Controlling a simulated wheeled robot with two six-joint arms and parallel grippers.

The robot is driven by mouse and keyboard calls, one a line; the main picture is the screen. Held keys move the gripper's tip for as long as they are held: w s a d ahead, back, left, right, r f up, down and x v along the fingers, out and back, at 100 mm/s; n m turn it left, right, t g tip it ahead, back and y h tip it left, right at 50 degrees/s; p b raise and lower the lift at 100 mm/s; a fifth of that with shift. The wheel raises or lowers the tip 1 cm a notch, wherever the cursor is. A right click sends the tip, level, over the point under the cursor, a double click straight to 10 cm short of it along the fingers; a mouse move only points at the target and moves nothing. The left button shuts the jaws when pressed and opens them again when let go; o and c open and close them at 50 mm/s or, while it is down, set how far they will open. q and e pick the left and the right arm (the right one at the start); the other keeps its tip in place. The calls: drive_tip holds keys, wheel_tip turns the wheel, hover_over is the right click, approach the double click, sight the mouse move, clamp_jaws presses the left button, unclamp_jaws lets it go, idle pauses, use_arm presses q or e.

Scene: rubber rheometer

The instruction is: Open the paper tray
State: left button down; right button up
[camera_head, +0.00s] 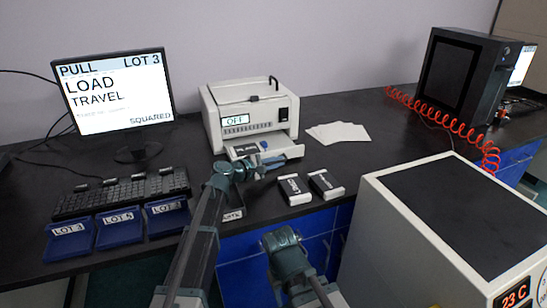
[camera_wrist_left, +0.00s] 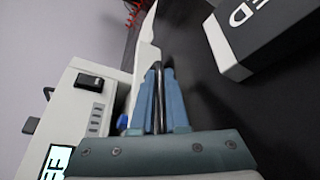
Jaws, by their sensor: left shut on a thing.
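The white printer (camera_head: 240,105) stands at the back of the dark table, with its display reading OFF. Its paper tray (camera_head: 293,152) sticks out at the front, low down, with a dark item and a small blue item on it. My left gripper (camera_head: 274,164) is at the tray's front edge. In the left wrist view its blue fingers (camera_wrist_left: 157,90) are close together on the tray's edge, next to the white tray wall (camera_wrist_left: 146,42). The fingers hide part of the tray. My right gripper (camera_head: 281,240) is low in front of the table, apart from the tray; its jaws are unclear.
Two black-and-white boxes (camera_head: 294,190) (camera_head: 326,184) lie right of the gripper. White sheets (camera_head: 338,132) lie right of the printer. A monitor (camera_head: 117,92), keyboard (camera_head: 120,194) and blue lot trays (camera_head: 118,226) are left. A white machine (camera_head: 400,235) stands front right.

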use_arm(q)
drive_tip(key=shift+a, duration=0.1)
drive_tip(key=c, duration=0.9)
unclamp_jaws()
drive_tip(key=shift+w, duration=0.1)
drive_tip(key=shift+r+p, duration=0.8)
wheel_tip(320, 180, up, 2)
drive_tip(key=shift+p, duration=1.05)
drive_tip(key=s, duration=0.5)
drive_tip(key=s+r+p, duration=0.1)
drive_tip(key=s, duration=0.4)
drive_tip(key=s+a, duration=0.1)
drive_tip(key=s, duration=0.5)
drive_tip(key=shift+r, duration=0.2)
